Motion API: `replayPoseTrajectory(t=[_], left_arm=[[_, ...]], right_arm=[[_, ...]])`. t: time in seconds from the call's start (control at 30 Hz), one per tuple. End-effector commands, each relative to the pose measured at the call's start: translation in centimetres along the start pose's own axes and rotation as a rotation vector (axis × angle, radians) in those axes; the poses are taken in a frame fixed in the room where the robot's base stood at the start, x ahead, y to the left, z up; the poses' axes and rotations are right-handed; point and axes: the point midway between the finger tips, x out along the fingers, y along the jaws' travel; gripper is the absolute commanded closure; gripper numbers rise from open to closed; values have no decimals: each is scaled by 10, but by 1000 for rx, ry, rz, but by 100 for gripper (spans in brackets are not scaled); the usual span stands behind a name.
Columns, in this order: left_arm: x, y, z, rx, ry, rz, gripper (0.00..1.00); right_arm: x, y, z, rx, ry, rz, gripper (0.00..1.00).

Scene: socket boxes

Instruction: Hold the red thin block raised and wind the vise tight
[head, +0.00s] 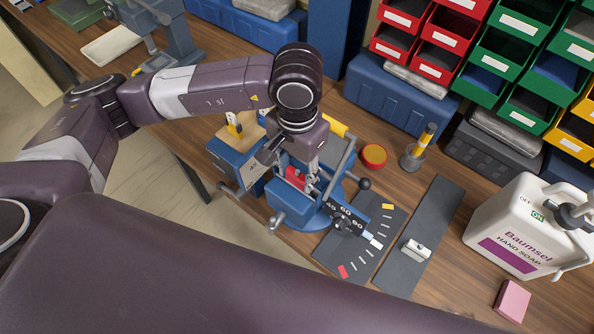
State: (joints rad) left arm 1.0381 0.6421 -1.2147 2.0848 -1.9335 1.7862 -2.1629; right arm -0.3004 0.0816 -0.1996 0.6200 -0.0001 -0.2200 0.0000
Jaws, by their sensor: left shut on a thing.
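The blue vise (283,203) stands on the wooden bench, with a crank handle (275,223) at its near side. The red thin block (293,175) shows as a small red patch between the vise jaws. My left gripper (306,182) reaches down over the vise from above and is shut on the red thin block. The gripper fingers and wrist hide part of the block, so how far it is raised and whether the jaws touch it cannot be told. My right gripper is not in view.
A dark scale plate (330,252) with red and yellow marks lies right of the vise. A lever with a black knob (364,184), a red-yellow button (374,155) and a grey strip (431,220) are nearby. A soap canister (522,222) stands far right, bins (470,35) behind.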

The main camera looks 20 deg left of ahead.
Motion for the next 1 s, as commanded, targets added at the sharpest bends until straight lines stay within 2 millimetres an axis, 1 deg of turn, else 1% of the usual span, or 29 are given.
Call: replayPoseTrajectory(t=[1.0], left_arm=[[1,0,0,0,1,-1,86]], right_arm=[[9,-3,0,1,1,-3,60]])
